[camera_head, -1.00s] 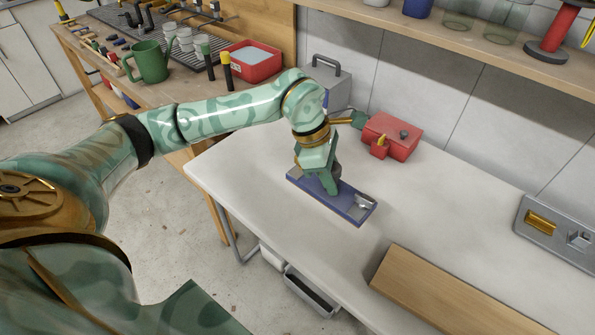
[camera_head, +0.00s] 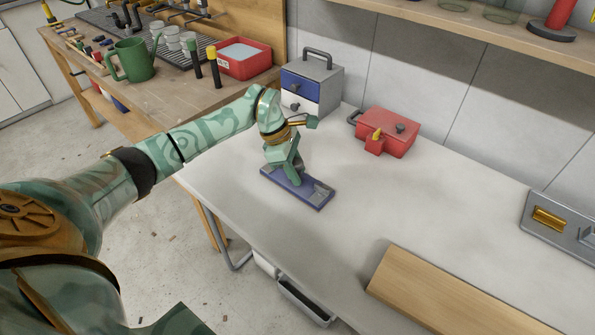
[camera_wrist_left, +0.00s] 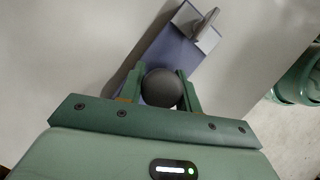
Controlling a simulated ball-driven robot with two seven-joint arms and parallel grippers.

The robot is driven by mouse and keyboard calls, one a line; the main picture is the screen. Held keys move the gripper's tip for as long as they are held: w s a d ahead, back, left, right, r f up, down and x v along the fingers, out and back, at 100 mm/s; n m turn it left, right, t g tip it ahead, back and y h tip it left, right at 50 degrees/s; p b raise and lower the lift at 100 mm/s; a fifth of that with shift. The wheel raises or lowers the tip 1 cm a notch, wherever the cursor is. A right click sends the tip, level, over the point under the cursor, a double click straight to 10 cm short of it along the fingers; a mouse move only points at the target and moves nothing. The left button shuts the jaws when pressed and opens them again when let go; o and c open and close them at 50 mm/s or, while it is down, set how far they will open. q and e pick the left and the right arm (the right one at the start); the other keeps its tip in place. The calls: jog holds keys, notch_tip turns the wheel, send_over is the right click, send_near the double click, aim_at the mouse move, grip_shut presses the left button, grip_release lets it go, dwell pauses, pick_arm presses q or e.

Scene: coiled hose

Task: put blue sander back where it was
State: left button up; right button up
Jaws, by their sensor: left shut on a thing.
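The blue sander (camera_head: 307,196) is a flat blue plate with a dark round knob and a grey clamp at one end. It is at the left part of the white workbench, near its left edge. My left gripper (camera_head: 291,174) points down and is shut on the sander. In the left wrist view, the fingers (camera_wrist_left: 161,90) sit on either side of the dark knob, and the blue plate (camera_wrist_left: 168,55) stretches away beyond them. I cannot tell whether the plate touches the bench or hangs just above it. My right gripper is not in view.
A small grey cabinet with a blue drawer (camera_head: 301,86) stands behind my left wrist. A red box (camera_head: 393,127) is to its right. The middle of the workbench (camera_head: 400,205) is clear.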

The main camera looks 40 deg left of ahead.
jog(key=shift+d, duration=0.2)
pick_arm(q)
jog(key=shift+f, duration=0.15)
jog(key=o, duration=0.9)
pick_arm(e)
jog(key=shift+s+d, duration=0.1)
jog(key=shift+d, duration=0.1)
pick_arm(q)
jog(key=shift+o, duration=0.2)
jog(key=p+v, duration=0.3)
jog(key=v, duration=0.9)
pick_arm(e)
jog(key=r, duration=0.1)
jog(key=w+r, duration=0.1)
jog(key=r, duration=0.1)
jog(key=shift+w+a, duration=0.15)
